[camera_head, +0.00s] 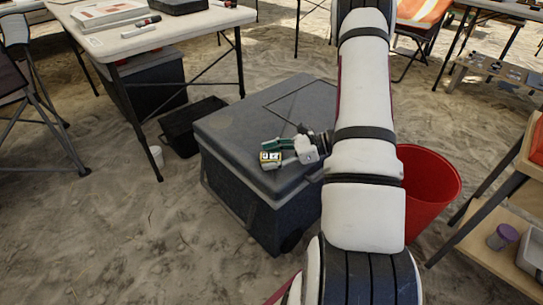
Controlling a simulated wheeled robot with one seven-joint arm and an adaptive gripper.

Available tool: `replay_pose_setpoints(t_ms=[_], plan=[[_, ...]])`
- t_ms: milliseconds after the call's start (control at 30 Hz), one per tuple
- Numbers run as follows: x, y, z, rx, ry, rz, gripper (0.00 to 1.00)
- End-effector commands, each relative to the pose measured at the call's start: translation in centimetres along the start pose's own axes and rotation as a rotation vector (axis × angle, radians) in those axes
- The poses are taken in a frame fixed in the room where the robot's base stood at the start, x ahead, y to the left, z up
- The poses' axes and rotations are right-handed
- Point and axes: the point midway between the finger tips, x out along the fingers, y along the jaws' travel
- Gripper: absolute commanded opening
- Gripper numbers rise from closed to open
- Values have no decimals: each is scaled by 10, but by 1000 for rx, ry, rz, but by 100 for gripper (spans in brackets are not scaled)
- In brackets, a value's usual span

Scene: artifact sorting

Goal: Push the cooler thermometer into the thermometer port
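The grey cooler (232,135) stands on the sand in the middle of the view with its lid shut. A small yellowish device with a white and dark face (270,160), which looks like the thermometer, is over the lid's near part. My gripper (277,152) reaches in from the right, low over the lid, with its fingertips at the device. A dark teal finger-like part lies along the device's far side. I cannot tell whether the fingers grip the device or only touch it. The thermometer port cannot be made out; the gripper and arm cover part of the lid.
A red bin (428,190) stands right of the cooler, partly behind my arm. A folding table (160,38) stands at back left, a wooden shelf (480,243) at right. The sand in front is clear.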

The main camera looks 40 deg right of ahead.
Motion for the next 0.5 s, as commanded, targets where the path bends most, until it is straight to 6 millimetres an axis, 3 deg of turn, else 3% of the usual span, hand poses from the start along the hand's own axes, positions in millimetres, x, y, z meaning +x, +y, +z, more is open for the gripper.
replay_pose_setpoints(t_ms=[267,500], plan=[[-5,0,0,0,0,-1,56],[-45,-1,0,0,1,-5,56]])
